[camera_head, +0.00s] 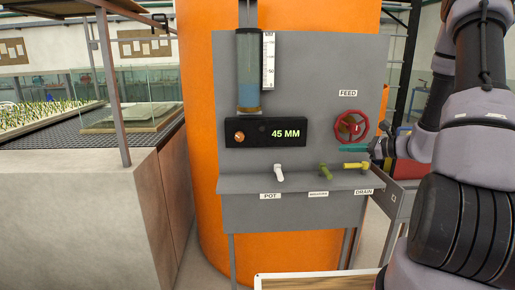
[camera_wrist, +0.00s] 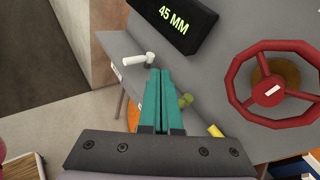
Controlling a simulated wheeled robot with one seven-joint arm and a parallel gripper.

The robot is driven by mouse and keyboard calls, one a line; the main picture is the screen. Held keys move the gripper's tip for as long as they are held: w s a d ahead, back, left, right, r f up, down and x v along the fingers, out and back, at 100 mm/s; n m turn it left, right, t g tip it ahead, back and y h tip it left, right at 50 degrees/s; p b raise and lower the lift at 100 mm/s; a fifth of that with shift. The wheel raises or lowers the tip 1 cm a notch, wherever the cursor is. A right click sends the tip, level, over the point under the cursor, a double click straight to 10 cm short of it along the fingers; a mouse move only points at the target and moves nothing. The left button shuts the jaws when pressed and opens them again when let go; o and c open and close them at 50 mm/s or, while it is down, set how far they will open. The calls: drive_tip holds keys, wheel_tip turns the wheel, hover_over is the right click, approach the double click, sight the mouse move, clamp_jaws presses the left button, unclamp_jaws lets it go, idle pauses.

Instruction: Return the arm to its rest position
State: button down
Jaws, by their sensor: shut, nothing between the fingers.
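My gripper (camera_head: 346,149) has teal fingers and sits at the right of the grey panel (camera_head: 300,70), just under the red FEED wheel (camera_head: 350,126) in the head view. In the wrist view my gripper (camera_wrist: 160,75) is shut, its fingers side by side with nothing between them. It appears apart from the panel's handles. My arm comes in from the right edge of the head view and hides what is behind it. In the wrist view the red wheel (camera_wrist: 236,80) is right of the fingers and the white POT handle (camera_wrist: 135,60) is to their left.
A green handle (camera_head: 325,171) and a yellow DRAIN handle (camera_head: 355,166) stick out below the gripper. The display (camera_head: 288,133) reads 45 MM. A clear level tube (camera_head: 248,70) holds blue liquid. A stone-coloured flume block (camera_head: 70,200) stands left, and an orange column (camera_head: 200,100) stands behind the panel.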

drive_tip(key=s+a+r+n+g+h, duration=0.2)
drive_tip(key=s+a+r+n+g, duration=0.5)
drive_tip(key=s+a+r+n, duration=0.45)
drive_tip(key=s+d+r+n+t+h, duration=0.4)
drive_tip(key=s+r+n+h, duration=0.3)
drive_tip(key=s+r, duration=0.3)
drive_tip(key=s, duration=0.4)
drive_tip(key=shift+s+r+n, duration=0.2)
drive_tip(key=shift+s+n, duration=0.15)
drive_tip(key=shift+s, duration=0.05)
idle(1.3)
